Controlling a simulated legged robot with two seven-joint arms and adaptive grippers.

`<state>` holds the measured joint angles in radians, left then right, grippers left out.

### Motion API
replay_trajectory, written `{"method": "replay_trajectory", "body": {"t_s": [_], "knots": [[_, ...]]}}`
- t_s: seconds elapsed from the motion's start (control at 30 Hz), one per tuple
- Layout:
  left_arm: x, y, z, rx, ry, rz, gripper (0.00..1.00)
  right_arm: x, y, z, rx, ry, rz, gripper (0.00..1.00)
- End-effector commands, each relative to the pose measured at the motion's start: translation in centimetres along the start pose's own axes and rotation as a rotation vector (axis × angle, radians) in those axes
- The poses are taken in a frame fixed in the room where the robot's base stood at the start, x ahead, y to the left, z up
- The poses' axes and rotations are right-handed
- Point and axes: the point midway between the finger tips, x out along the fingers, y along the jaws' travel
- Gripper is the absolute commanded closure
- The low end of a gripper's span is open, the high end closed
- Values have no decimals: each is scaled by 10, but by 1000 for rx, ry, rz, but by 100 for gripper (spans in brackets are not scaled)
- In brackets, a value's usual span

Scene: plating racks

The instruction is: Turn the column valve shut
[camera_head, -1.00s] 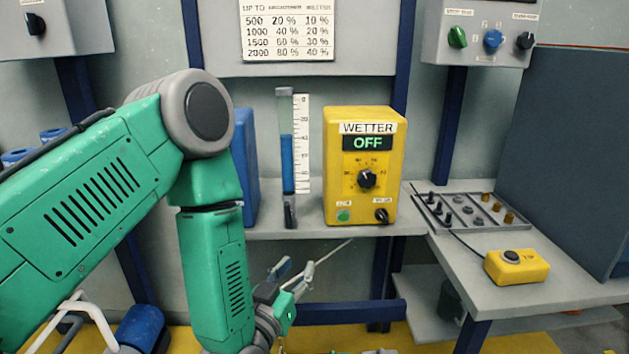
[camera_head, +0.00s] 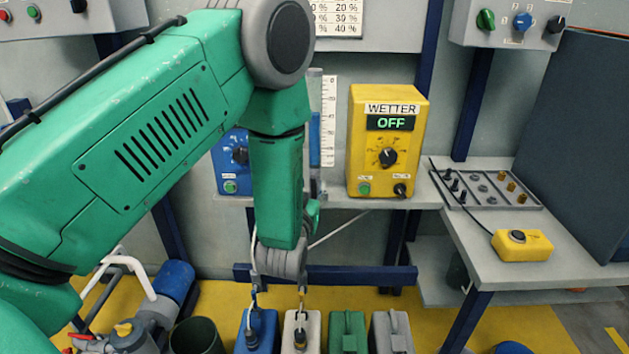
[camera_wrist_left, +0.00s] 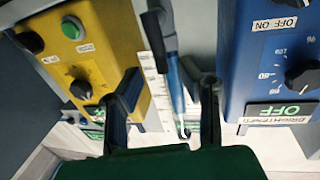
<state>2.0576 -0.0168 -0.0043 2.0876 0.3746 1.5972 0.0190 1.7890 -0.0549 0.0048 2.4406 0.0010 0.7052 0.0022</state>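The column (camera_head: 315,135) is a slim upright tube with blue liquid, beside a white scale, between a blue box and a yellow box. My left arm covers its lower end in the head view. In the left wrist view, which is upside down, the column (camera_wrist_left: 175,85) runs between the fingers. A dark part (camera_wrist_left: 154,27) at its low end may be the valve; I cannot tell its setting. My left gripper (camera_wrist_left: 168,88) is open, fingers apart on either side of the column, with no clear contact. In the head view its fingers are mostly hidden behind my arm.
The yellow WETTER box (camera_head: 388,145) reads OFF and stands close right of the column. The blue box (camera_head: 231,165) is close left. A pendant (camera_head: 521,244) lies on the right bench. Several cans, including a green one (camera_head: 347,330), stand on the floor below.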

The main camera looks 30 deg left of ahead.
Motion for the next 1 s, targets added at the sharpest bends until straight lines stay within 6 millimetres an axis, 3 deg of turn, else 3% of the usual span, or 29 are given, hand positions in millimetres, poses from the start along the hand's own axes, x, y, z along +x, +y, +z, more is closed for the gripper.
{"method": "replay_trajectory", "body": {"t_s": [0.2,0.57,0.6,0.7,1.0], "knots": [[28,-1,0,0,2,-1,67,2,0,0,0,0,0,100],[34,0,0,1,0,0,67,2,0,0,0,0,0,100],[34,0,0,0,0,0,71,2,0,0,0,0,0,100],[34,0,0,0,0,0,100,2,0,0,0,0,0,100],[34,2,-2,52,-9,1,100,-5,0,0,1,0,0,100]]}}
